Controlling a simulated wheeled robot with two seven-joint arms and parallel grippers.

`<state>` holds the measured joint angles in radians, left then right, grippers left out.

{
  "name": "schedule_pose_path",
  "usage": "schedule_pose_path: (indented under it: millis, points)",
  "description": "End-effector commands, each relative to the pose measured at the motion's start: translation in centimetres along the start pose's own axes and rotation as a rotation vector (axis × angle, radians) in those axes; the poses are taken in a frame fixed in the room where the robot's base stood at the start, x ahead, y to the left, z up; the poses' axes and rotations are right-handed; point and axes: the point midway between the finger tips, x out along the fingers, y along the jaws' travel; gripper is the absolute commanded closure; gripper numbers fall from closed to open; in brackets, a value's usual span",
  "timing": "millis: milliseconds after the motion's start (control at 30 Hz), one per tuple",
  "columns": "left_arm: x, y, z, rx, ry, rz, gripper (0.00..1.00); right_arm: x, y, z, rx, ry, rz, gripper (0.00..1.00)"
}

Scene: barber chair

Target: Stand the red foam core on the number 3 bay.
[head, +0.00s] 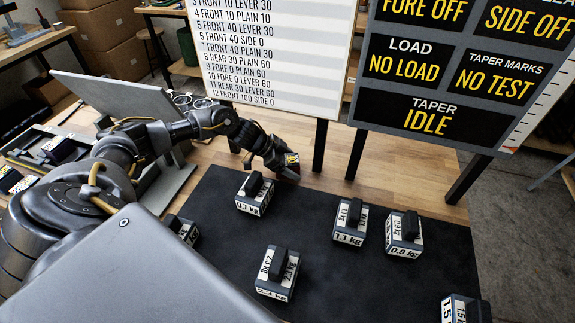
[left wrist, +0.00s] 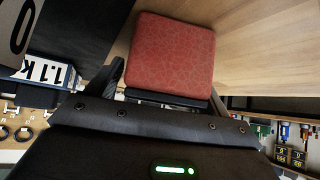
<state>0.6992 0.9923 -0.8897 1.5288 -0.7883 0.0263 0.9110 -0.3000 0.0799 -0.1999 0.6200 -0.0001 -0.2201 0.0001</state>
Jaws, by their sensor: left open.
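The red foam core is a mottled red square-faced block (left wrist: 172,52), right in front of my left gripper in the left wrist view. One dark finger shows at its left side; the other finger is hard to make out. In the head view my left gripper (head: 286,163) is at the back edge of the black mat, with a small reddish patch at its tip. The left gripper is open; whether a finger touches the core I cannot tell. My right gripper is not in view. I cannot make out a bay marked 3.
Labelled weights stand on the black mat (head: 330,275): 0.7 kg (head: 254,195), 1.1 kg (head: 350,222), 0.9 kg (head: 404,235) and others. A white list board (head: 280,65) and a dark status board (head: 460,60) stand behind on black posts. Wooden table (head: 400,180) shows between.

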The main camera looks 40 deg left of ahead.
Motion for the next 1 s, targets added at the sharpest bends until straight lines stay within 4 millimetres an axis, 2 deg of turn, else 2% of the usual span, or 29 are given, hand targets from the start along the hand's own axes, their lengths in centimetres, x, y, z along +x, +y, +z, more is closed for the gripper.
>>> schedule_pose_path:
  millis: [67, 467, 767, 867, 1000]
  points:
    - [0.0, 0.0, 0.0, 0.000, 0.000, 0.000, 0.21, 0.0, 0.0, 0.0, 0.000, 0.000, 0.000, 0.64]
    - [0.0, 0.0, 0.0, 0.000, 0.001, 0.000, 0.73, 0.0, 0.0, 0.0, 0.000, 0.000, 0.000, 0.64]
    - [-0.3, -0.1, -0.3, 0.000, 0.002, -0.001, 0.73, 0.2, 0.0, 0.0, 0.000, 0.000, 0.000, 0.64]
    - [-0.8, -0.1, -0.7, 0.002, 0.002, -0.001, 0.73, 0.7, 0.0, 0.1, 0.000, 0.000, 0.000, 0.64]
    - [-2.4, 0.1, -2.3, 0.004, 0.003, -0.001, 0.73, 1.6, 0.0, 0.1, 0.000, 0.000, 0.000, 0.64]
